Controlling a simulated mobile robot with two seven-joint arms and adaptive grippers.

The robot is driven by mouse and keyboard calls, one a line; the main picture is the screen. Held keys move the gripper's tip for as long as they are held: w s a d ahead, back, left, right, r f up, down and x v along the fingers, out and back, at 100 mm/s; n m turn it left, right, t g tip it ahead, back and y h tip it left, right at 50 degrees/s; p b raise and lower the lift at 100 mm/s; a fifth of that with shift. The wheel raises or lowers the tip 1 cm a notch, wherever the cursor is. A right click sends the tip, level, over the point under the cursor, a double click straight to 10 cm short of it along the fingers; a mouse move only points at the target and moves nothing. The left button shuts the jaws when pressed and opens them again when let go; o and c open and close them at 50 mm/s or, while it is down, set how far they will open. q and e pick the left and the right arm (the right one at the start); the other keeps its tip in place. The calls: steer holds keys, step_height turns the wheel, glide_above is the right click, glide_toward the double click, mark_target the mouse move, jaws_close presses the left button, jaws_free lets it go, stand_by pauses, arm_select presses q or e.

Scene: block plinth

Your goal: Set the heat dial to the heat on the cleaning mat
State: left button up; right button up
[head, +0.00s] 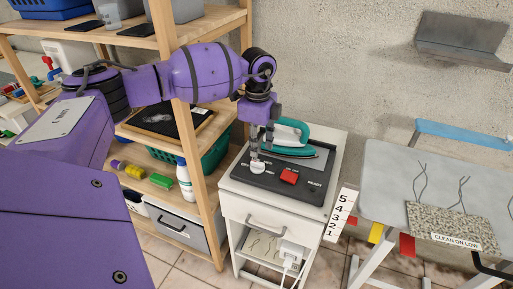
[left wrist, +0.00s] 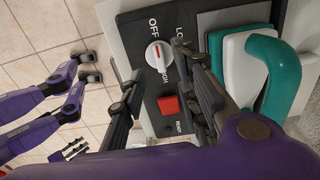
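The heat dial (head: 259,168) is a round white knob on the dark panel of a white cabinet. In the left wrist view the dial (left wrist: 159,54) has a red mark that seems to point towards OFF; LOW, partly hidden, and HIGH are also printed. My left gripper (head: 262,148) is at the dial from above. Its fingers (left wrist: 158,72) are apart, one on each side of the dial in that view; I cannot tell whether they touch it. The speckled cleaning mat (head: 428,216) hangs over the ironing board's front and reads "CLEAN ON LOW".
A red switch (head: 289,176) sits beside the dial. A teal iron (head: 290,141) rests on the panel's back part, close to the left gripper. A wooden shelf (head: 205,165) with a bottle (head: 184,182) stands left. The ironing board (head: 385,170) stands right.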

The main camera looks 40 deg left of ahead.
mark_target(257, 162)
arm_select(q)
step_height(257, 162, down, 6)
steer(key=shift+f, duration=0.15)
steer(key=shift+c, duration=0.5)
jaws_close()
